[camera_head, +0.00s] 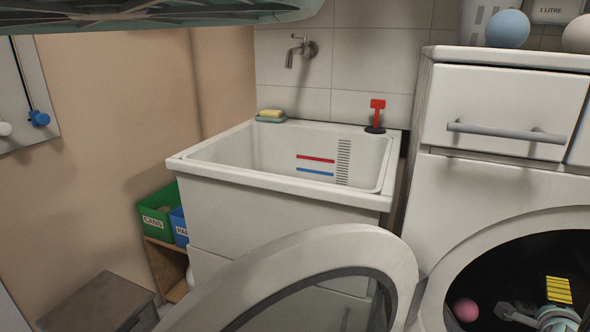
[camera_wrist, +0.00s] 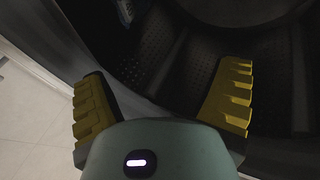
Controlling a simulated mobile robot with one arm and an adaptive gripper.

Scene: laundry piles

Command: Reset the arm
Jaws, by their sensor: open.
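My gripper (camera_head: 557,291) is inside the open drum of the front-loading washing machine (camera_head: 487,217), at the lower right of the head view. One yellow finger pad shows there against the dark drum. In the wrist view my gripper (camera_wrist: 165,75) has its two yellow fingers spread wide with nothing between them. The dark perforated drum wall (camera_wrist: 180,60) lies beyond them. A pink ball (camera_head: 466,310) sits in the drum opening, left of my gripper.
The washer's round door (camera_head: 300,270) hangs open to the left, before the white sink (camera_head: 270,170). A drawer handle (camera_head: 505,132) juts out above the opening. Green (camera_head: 158,212) and blue (camera_head: 179,226) bins stand at left. A pale object (camera_head: 160,14) overhangs the top left.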

